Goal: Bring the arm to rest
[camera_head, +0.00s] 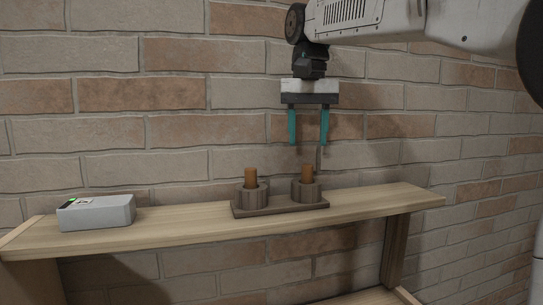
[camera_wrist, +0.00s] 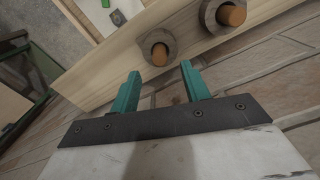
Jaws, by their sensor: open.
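My gripper (camera_head: 309,140) hangs from my arm at the upper right in the head view, teal fingers pointing down. The fingers are spread apart with nothing between them. It is above the right part of a dark wooden holder (camera_head: 280,209) on the shelf, with a gap between. In the wrist view my gripper (camera_wrist: 160,90) also shows open and empty. The holder has two round dark cups, each with an orange-brown peg: a left peg (camera_head: 251,177) and a right peg (camera_head: 307,174). Both pegs stand upright, and both show in the wrist view.
A light wooden shelf (camera_head: 180,230) runs along a brick wall (camera_head: 140,93). A grey box (camera_head: 97,213) with a green light sits at the shelf's left end. Bare shelf lies between box and holder and to the right of the holder. A lower shelf (camera_head: 365,298) shows below.

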